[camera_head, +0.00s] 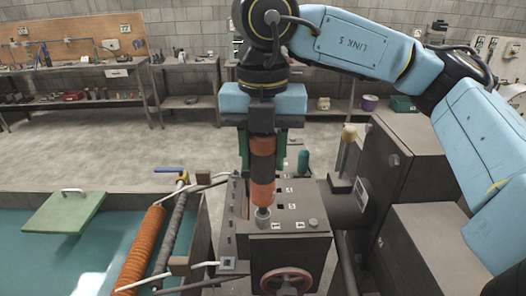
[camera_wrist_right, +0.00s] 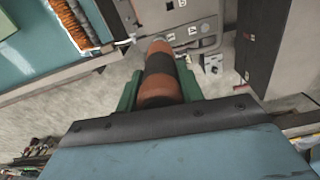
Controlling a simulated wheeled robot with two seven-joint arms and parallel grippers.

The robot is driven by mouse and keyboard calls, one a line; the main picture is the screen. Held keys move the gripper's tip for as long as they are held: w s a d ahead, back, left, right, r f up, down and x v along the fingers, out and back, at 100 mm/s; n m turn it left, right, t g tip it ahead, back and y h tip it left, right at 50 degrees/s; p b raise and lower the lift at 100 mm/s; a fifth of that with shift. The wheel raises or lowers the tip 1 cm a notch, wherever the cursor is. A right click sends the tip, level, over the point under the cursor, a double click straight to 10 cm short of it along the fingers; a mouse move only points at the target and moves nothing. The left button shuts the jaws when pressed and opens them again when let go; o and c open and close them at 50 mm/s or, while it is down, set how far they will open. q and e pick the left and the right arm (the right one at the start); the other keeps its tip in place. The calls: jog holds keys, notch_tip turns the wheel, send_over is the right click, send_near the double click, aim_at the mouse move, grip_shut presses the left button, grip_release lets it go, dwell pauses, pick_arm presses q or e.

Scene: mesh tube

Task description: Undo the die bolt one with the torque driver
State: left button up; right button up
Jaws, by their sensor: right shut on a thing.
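My right gripper (camera_head: 263,158) is shut on the torque driver (camera_head: 262,190), its green fingers on either side of the orange and black body. The driver hangs upright, tip down, over the near left corner of the grey die block (camera_head: 290,246). Its tip meets or hides a round grey bolt head (camera_head: 263,213); I cannot tell whether it is fully seated. Another bolt head (camera_head: 313,222) stands at the block's near right corner. The right wrist view shows the driver (camera_wrist_right: 160,70) between the fingers, its far end at the block (camera_wrist_right: 182,14). My left gripper is out of view.
A red handwheel (camera_head: 286,281) is on the block's front. A dark cabinet (camera_head: 395,185) stands close on the right. At left are an orange ribbed tube (camera_head: 140,250), a blue-handled valve (camera_head: 170,170) and a teal tank with a green lid (camera_head: 62,212).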

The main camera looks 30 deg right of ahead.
jog(key=shift+f+b, duration=0.5)
jog(key=shift+b, duration=0.15)
dwell(0.6)
jog(key=shift+s+f, duration=0.1)
jog(key=shift+s, duration=0.05)
jog(key=shift+c, duration=0.4)
jog(key=shift+a, duration=0.1)
grip_shut()
jog(key=shift+c, duration=0.6)
grip_release()
jog(key=shift+b, duration=0.35)
jog(key=shift+r, duration=0.2)
